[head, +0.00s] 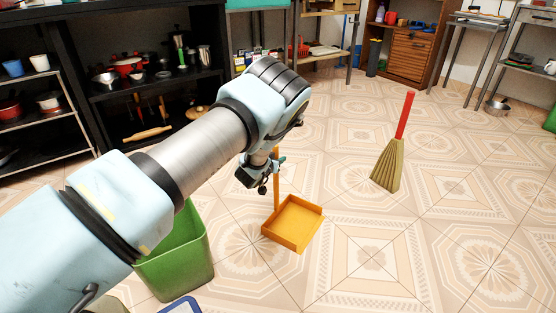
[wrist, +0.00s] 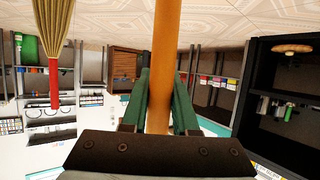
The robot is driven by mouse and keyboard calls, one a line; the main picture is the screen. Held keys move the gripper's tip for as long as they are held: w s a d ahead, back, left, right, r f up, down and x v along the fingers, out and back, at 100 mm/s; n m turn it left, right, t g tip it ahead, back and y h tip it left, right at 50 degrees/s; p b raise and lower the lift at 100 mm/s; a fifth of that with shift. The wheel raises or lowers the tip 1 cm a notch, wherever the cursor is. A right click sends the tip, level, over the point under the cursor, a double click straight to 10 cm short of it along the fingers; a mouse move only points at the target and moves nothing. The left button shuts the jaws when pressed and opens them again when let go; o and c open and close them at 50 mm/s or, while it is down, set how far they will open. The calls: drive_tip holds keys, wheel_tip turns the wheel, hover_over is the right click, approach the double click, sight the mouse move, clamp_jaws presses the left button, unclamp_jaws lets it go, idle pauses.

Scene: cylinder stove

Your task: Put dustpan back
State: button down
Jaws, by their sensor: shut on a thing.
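The orange dustpan (head: 292,224) is in the middle of the head view, with its pan low at the tiled floor and its handle upright. I cannot tell whether the pan touches the floor. My gripper (head: 277,166) is shut on the upper part of the handle. In the wrist view the orange handle (wrist: 166,60) runs between the two green fingers of my gripper (wrist: 160,105). The pan itself is out of the wrist view.
A broom (head: 389,165) with a red handle stands upright to the right. A green bin (head: 178,255) is left of the dustpan, partly behind my arm. Dark shelves (head: 104,78) with cookware line the back left. Tiled floor (head: 440,240) at right is clear.

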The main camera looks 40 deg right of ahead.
drive_tip(key=c, duration=0.7)
unclamp_jaws()
